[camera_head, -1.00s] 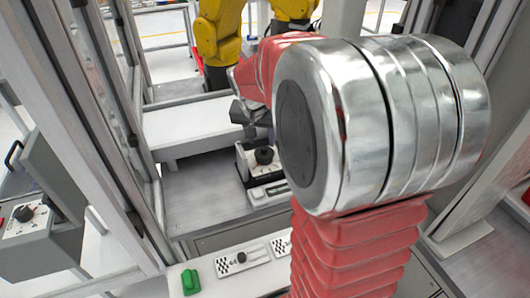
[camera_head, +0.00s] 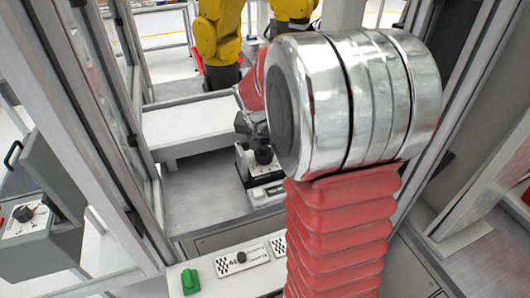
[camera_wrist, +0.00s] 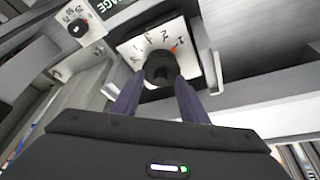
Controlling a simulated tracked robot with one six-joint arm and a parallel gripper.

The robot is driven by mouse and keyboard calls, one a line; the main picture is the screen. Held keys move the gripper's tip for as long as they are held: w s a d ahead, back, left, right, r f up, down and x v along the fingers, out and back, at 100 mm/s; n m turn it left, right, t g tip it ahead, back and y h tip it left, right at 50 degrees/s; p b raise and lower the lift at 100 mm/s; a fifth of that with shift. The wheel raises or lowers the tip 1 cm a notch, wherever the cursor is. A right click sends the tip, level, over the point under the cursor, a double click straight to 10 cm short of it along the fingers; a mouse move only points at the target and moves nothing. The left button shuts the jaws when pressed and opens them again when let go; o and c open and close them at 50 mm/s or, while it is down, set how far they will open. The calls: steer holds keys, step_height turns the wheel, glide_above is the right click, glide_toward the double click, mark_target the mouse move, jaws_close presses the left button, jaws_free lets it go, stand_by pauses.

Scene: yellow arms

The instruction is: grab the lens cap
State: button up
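A short black round piece (camera_wrist: 160,69), which looks like the lens cap, sits on a white marked plate (camera_wrist: 134,48). In the head view the black piece (camera_head: 264,155) is on top of a small white-and-grey unit (camera_head: 266,193). My gripper (camera_wrist: 158,88) is open, with its two dark fingers on either side of the near edge of the black piece in the wrist view. No firm contact can be made out. In the head view my gripper (camera_head: 252,126) is just above the piece, partly hidden by my arm.
A white panel with a black knob (camera_wrist: 77,28) lies at the upper left of the wrist view. A front ledge holds a green part (camera_head: 190,281) and a checkered plate (camera_head: 242,259). A white bench (camera_head: 190,125) and yellow robot arms (camera_head: 217,38) stand behind. Grey frame posts flank the left.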

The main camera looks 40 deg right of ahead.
mark_target(264, 149)
steer(key=shift+c, duration=0.6)
jaws_close()
steer(key=shift+r, duration=0.1)
step_height(264, 149, up, 10)
stand_by(0.6)
stand_by(0.4)
